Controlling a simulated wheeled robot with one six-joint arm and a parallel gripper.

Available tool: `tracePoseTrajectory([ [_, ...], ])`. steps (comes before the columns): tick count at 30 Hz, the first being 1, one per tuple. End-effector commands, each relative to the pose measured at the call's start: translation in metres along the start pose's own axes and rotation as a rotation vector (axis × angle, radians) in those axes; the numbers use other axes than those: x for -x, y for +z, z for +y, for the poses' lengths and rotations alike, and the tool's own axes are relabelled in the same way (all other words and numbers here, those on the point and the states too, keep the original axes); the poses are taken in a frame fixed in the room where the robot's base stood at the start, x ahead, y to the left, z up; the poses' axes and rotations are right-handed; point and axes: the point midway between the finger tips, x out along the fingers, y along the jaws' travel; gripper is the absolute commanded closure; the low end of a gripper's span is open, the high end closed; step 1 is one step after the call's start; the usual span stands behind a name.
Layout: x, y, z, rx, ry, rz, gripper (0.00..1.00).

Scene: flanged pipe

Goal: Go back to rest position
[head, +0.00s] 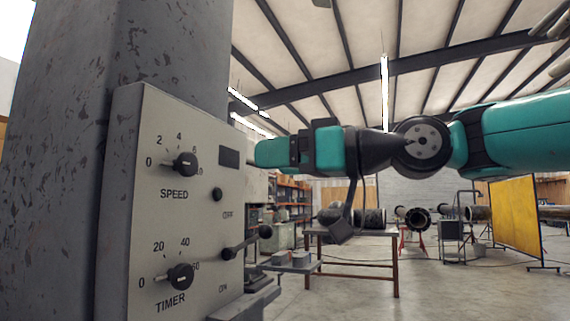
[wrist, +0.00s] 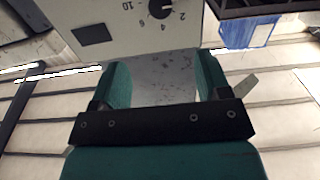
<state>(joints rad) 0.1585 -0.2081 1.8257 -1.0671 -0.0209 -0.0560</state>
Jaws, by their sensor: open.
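My gripper (head: 262,153) is in the head view, level with the upper right edge of a grey control panel (head: 150,225). Its fingers point left towards the panel. In the wrist view, its two teal fingers (wrist: 163,78) stand apart with nothing held between them. The panel carries a SPEED knob (head: 185,164), a TIMER knob (head: 180,276), a small black button (head: 217,194) and a dark display (head: 229,158). A lever (head: 247,243) with a round black end tilts up to the right between the OFF and ON marks. The wrist view shows the panel upside down.
A worn grey column (head: 60,150) stands behind the panel. A metal table (head: 360,233) lies beyond my arm, with a flanged pipe (head: 418,218) further back. A yellow screen (head: 516,222) stands at the right. Open floor lies at the lower right.

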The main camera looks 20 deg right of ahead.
Motion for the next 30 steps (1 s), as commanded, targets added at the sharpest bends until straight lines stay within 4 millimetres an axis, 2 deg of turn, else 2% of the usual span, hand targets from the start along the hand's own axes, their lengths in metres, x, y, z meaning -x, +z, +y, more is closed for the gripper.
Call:
tracePoseTrajectory([
  [5, 0.005, 0.0, 0.0, 0.0, 0.0, -0.001, 0.3],
  [20, 0.004, 0.004, -0.001, -0.013, 0.001, -0.021, 0.3],
  [23, -0.002, 0.027, -0.008, -0.077, 0.005, -0.139, 0.3],
  [26, -0.001, 0.079, -0.027, -0.183, 0.009, -0.371, 0.3],
  [27, 0.005, 0.104, -0.039, -0.228, 0.008, -0.484, 0.3],
  [29, 0.02, 0.139, -0.058, -0.286, 0.007, -0.652, 0.3],
  [30, 0.033, 0.161, -0.071, -0.318, 0.006, -0.76, 0.3],
])
